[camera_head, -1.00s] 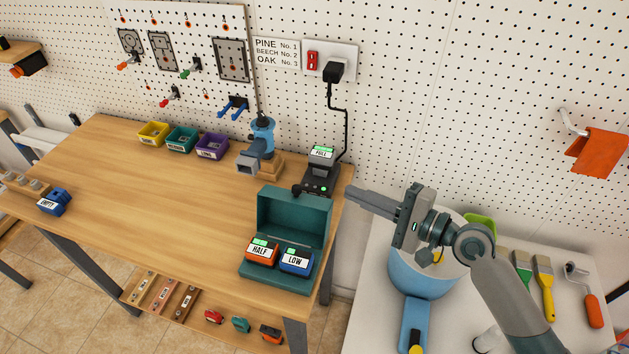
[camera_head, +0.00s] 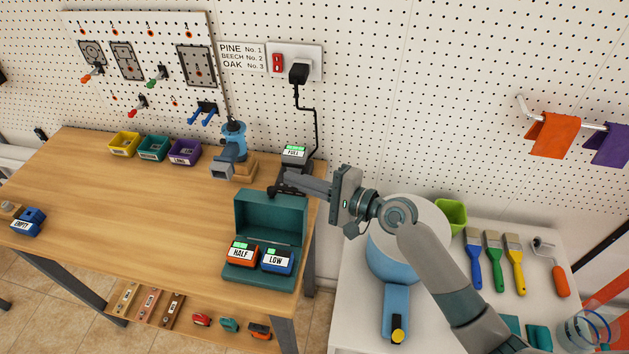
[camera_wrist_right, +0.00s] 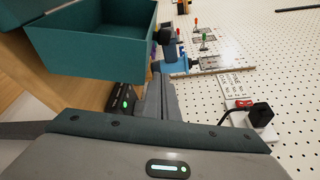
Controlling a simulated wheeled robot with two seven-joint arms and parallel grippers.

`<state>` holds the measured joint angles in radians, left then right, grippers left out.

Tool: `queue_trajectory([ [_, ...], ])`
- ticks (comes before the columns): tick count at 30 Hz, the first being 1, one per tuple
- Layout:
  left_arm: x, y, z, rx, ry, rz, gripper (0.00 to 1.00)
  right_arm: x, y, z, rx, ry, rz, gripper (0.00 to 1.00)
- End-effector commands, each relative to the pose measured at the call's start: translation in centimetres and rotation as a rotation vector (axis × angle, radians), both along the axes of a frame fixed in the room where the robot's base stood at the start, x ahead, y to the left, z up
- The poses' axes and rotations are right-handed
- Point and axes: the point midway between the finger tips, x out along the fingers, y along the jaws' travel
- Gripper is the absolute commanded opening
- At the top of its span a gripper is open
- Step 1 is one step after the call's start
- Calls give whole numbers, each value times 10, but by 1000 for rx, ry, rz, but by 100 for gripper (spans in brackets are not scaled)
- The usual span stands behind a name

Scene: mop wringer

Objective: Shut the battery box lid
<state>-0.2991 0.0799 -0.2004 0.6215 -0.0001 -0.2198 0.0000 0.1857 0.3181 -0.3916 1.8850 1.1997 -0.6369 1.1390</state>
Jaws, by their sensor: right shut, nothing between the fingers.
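The teal battery box (camera_head: 258,278) stands at the right end of the wooden workbench. Its lid (camera_head: 271,218) is open and stands up at the back; it also shows in the right wrist view (camera_wrist_right: 90,47). Inside the box sit an orange battery marked HALF (camera_head: 242,253) and a blue battery marked LOW (camera_head: 277,261). My right gripper (camera_head: 275,189) is shut and empty, just behind the lid's upper edge and in front of the charger. Whether it touches the lid, I cannot tell. My left gripper is not in view.
The charger with a FULL battery (camera_head: 293,157) stands close behind the lid, its cord running up to the wall outlet. A blue clamp-like tool (camera_head: 232,150) is left of it. The bench's middle is clear. A blue bucket (camera_head: 392,262) stands on the white table.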

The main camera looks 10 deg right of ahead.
Motion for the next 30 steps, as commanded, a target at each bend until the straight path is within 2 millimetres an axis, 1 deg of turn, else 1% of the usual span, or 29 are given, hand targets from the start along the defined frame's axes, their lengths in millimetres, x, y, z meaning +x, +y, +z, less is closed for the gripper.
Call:
queue_trajectory([
  [2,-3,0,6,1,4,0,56,7,11,2,1,1,1,0],
  [3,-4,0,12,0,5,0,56,1,12,5,0,1,1,0],
  [6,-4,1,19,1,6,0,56,-11,14,9,1,1,1,0],
  [12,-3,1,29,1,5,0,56,-25,19,13,0,0,0,0],
  [18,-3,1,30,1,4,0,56,-30,20,12,0,0,-1,0],
  [30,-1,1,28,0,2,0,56,-29,20,12,-2,-6,0,0],
])
